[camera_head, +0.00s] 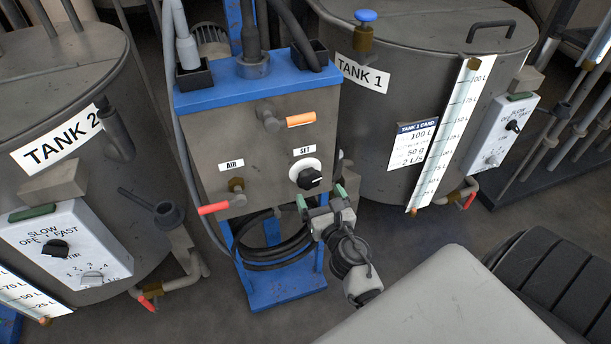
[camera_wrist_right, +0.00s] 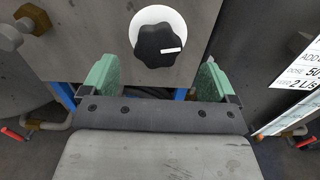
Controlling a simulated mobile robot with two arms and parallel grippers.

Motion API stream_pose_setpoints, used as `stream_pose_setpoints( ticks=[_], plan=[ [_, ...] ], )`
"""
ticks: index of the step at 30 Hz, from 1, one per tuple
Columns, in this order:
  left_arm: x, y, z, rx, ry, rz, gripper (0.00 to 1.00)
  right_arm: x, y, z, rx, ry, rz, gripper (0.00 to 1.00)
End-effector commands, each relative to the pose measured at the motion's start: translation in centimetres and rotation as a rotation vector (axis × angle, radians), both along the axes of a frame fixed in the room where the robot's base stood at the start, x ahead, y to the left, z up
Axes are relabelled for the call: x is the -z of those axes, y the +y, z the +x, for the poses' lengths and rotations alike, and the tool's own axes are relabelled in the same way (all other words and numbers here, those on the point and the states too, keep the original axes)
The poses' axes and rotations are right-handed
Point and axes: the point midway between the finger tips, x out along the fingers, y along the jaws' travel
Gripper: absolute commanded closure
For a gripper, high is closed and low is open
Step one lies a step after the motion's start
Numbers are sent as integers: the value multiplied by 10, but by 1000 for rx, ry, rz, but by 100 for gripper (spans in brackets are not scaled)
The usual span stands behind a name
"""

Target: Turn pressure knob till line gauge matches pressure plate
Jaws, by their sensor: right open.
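The black pressure knob (camera_head: 310,178) sits on a white disc under the SET label on the front of the grey box. In the right wrist view the knob (camera_wrist_right: 158,46) is lobed, with a white pointer line toward the right. My right gripper (camera_head: 322,197) is open, with its green fingertips just below the knob. In the right wrist view the open gripper (camera_wrist_right: 157,80) has one finger on each side, below the knob, not closed on it. No line gauge or pressure plate can be made out in these views. My left gripper is not in view.
The box has an orange-handled valve (camera_head: 300,119) above and a red AIR handle (camera_head: 214,208) at left. Tank 1 (camera_head: 400,60) stands right with a card and level scale; Tank 2 (camera_head: 60,100) stands left with a control panel (camera_head: 70,250). Black hoses (camera_head: 270,245) hang under the box.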

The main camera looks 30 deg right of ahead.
Motion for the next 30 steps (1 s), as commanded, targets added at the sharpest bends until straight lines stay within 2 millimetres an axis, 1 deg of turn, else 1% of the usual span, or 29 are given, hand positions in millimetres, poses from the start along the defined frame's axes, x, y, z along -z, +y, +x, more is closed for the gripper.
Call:
stream_pose_setpoints(
  ticks=[1, 3, 6, 10, 15, 23, 24, 26, 30],
  plan=[
    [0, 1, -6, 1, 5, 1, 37, -3, -2, 12, -1, -2, 0, 11],
    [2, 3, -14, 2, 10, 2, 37, -3, -6, 25, 0, -2, 1, 11],
    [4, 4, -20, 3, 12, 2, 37, -2, -10, 43, 0, -2, 4, 11],
    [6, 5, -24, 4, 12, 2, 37, 0, -14, 60, 0, -1, 5, 11],
    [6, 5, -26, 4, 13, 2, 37, 0, -17, 71, -1, 0, 4, 11],
    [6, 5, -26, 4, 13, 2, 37, 1, -17, 72, -1, 0, 5, 11],
    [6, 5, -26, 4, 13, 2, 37, 0, -17, 72, -1, 0, 5, 13],
    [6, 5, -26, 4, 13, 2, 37, 0, -17, 72, -1, 0, 5, 22],
    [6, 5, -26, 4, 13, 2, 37, 0, -17, 72, -1, 0, 5, 43]
  ],
)
